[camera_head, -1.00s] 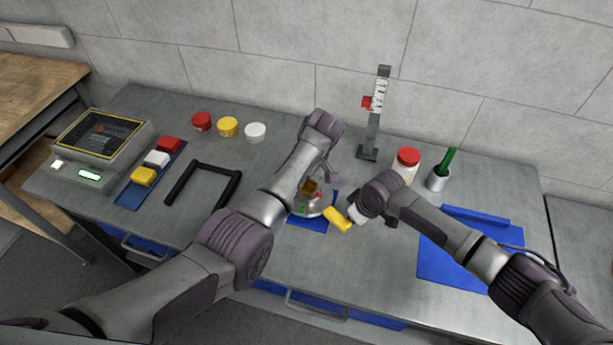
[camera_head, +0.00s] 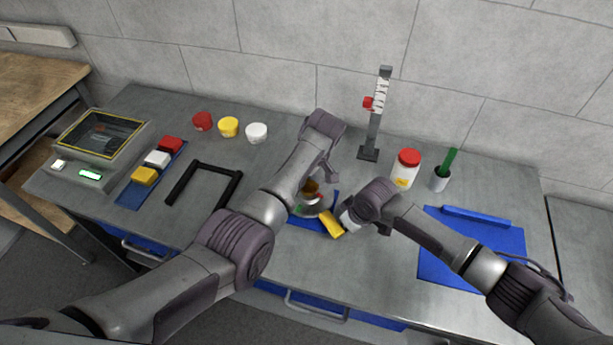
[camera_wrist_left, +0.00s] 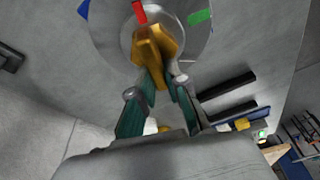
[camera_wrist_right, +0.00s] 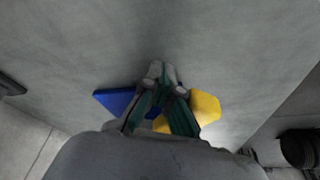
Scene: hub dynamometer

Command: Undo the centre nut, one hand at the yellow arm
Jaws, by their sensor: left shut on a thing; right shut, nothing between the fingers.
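The brass-coloured centre nut (camera_head: 312,187) sits on the silver hub disc (camera_head: 307,211), which has red and green marks. In the left wrist view the nut (camera_wrist_left: 152,47) is between the fingers of my left gripper (camera_wrist_left: 160,82), which is shut on it. The yellow arm (camera_head: 331,224) sticks out from the hub toward the front right. My right gripper (camera_head: 348,219) is shut and empty beside the yellow arm's right side. In the right wrist view yellow (camera_wrist_right: 205,107) shows close beside and behind the fingers (camera_wrist_right: 162,75); I cannot tell whether they touch.
A black frame (camera_head: 184,182) lies left.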

